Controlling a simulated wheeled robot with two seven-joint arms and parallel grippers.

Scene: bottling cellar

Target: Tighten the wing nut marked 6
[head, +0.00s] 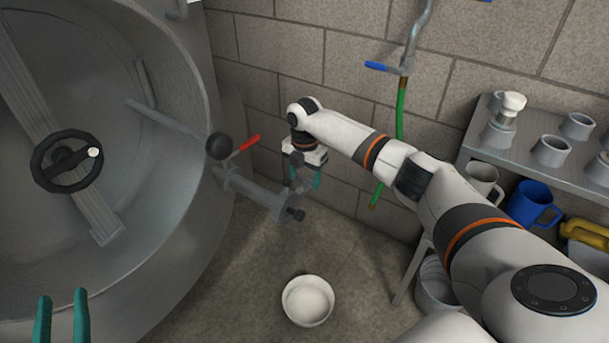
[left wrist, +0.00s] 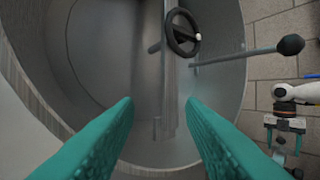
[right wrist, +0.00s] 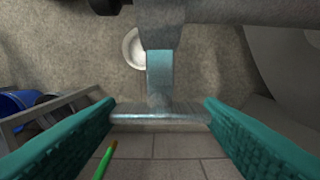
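A grey metal fitting (head: 257,192) with a black end knob sticks out from the tank front at lower centre. My right gripper (head: 304,180) is beside its outer end, by the wall. In the right wrist view, a grey crossbar piece (right wrist: 160,115) on a flat stem lies between the teal fingers of this gripper (right wrist: 160,108), which are wide apart. The crossbar reaches close to both fingers; contact cannot be told. I see no number 6, so I cannot confirm this piece is the wing nut. My left gripper (head: 62,310) is open and empty before the tank.
The open steel tank (head: 150,240) fills the left, with a black handwheel (head: 67,161) and a ball-ended lever (head: 218,146). A red handle (head: 250,143) is by the fitting. A white bowl (head: 308,300) stands on the floor. A shelf (head: 575,178) with cups is at right.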

